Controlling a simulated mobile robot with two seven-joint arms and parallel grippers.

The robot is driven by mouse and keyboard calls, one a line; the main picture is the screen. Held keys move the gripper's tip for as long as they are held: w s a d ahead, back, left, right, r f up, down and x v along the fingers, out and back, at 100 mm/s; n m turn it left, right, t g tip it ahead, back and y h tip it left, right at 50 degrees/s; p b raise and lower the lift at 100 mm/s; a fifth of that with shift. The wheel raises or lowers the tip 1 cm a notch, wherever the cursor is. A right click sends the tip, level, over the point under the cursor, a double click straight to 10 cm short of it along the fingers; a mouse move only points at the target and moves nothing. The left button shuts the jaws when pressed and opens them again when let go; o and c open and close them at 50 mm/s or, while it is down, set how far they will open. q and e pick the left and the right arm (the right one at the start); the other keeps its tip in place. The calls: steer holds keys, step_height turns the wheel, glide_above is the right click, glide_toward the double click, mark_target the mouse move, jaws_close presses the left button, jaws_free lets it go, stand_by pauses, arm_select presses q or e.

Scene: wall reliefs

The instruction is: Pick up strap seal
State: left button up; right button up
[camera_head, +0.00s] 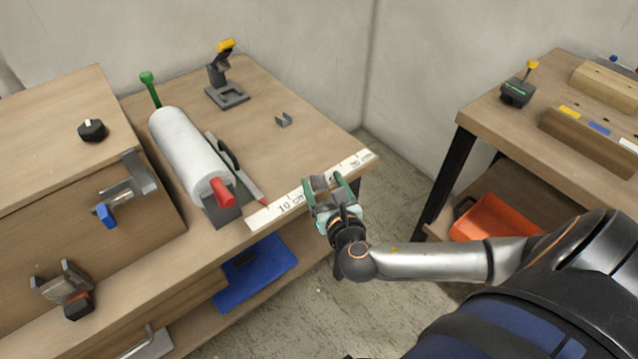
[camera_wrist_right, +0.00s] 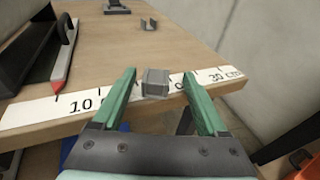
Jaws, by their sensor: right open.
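A small grey block (camera_wrist_right: 155,82), which looks like a metal seal, sits over the ruler strip at the bench's front edge in the right wrist view. A second small grey U-shaped clip (camera_head: 284,119) lies farther back on the bench top and also shows in the wrist view (camera_wrist_right: 148,24). I cannot tell for sure which is the strap seal. My right gripper (camera_head: 331,186) is open at the bench edge. Its green fingers (camera_wrist_right: 162,88) stand either side of the block, with gaps visible. My left gripper is not in view.
A white roll (camera_head: 188,150) with a red handle and a long tool (camera_head: 240,175) lie left of the gripper. A yellow-topped stand (camera_head: 226,85) is at the back. A second bench (camera_head: 490,125) stands right, across a floor gap. A blue tray (camera_head: 255,270) sits below.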

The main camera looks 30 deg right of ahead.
mark_target(315, 176)
steer(key=x, duration=0.2)
steer(key=b+x, duration=0.1)
steer(key=x, duration=0.2)
steer(key=shift+a, duration=0.25)
jaws_close()
